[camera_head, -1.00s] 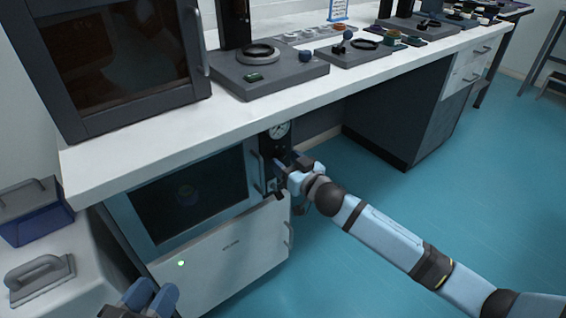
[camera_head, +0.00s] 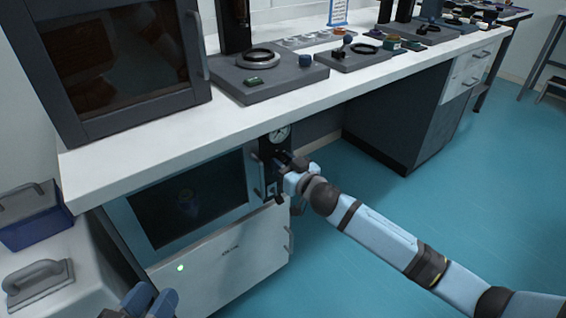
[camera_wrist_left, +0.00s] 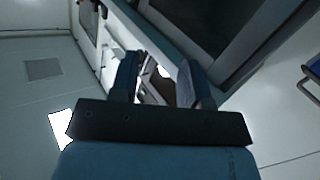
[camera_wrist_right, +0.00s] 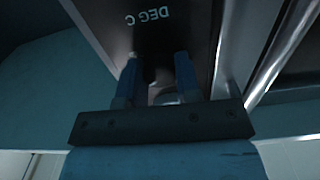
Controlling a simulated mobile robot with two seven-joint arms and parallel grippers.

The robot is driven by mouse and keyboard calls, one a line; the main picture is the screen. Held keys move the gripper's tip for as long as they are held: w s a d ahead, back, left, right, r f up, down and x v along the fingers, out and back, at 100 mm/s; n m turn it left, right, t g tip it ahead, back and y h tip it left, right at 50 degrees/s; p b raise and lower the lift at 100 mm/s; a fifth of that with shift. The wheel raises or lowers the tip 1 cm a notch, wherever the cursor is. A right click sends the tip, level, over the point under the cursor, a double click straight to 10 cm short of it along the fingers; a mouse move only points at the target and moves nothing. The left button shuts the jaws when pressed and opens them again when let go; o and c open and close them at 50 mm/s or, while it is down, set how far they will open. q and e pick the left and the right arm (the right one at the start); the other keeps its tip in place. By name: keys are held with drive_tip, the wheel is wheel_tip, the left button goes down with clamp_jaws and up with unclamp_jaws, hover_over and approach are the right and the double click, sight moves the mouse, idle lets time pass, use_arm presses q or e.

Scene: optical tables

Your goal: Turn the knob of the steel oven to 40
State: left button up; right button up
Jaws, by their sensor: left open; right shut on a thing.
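The steel oven (camera_head: 222,258) stands under the white bench, with a dark window in its door and a black control panel on its right side. A round white dial gauge (camera_head: 280,133) sits at the top of that panel. My right gripper (camera_head: 284,162) is at the panel below the gauge, shut on the knob (camera_wrist_right: 166,97), which is mostly hidden between the fingers. In the right wrist view the panel (camera_wrist_right: 150,30) shows the upside-down lettering "DEG C". The knob's setting cannot be read. My left gripper (camera_wrist_left: 158,85) is open and empty, low at the front left.
A long handle (camera_head: 258,178) runs up the oven door, close to my right gripper. The bench top (camera_head: 140,140) overhangs the panel. A blue box (camera_head: 38,226) and a grey handled tool (camera_head: 40,280) are at the left.

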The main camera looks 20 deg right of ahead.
drive_tip(key=shift+r+n+p, duration=0.15)
drive_tip(key=shift+n+p, duration=0.55)
drive_tip(key=shift+p, duration=0.05)
drive_tip(key=n+p, duration=0.3)
drive_tip(key=n, duration=0.2)
drive_tip(key=shift+p, duration=0.4)
use_arm(q)
wheel_tip(320, 180, up, 9)
drive_tip(key=a+n+t+p, duration=0.1)
drive_tip(key=t+p, duration=0.1)
drive_tip(key=t, duration=0.1)
drive_tip(key=shift+s+f+t+y, duration=0.15)
drive_tip(key=shift+t+y, duration=0.15)
drive_tip(key=shift+t, duration=0.1)
use_arm(e)
drive_tip(key=shift+n, duration=2.7)
use_arm(q)
drive_tip(key=shift+a+f, duration=0.1)
drive_tip(key=shift+f, duration=0.1)
use_arm(e)
drive_tip(key=o, duration=0.9)
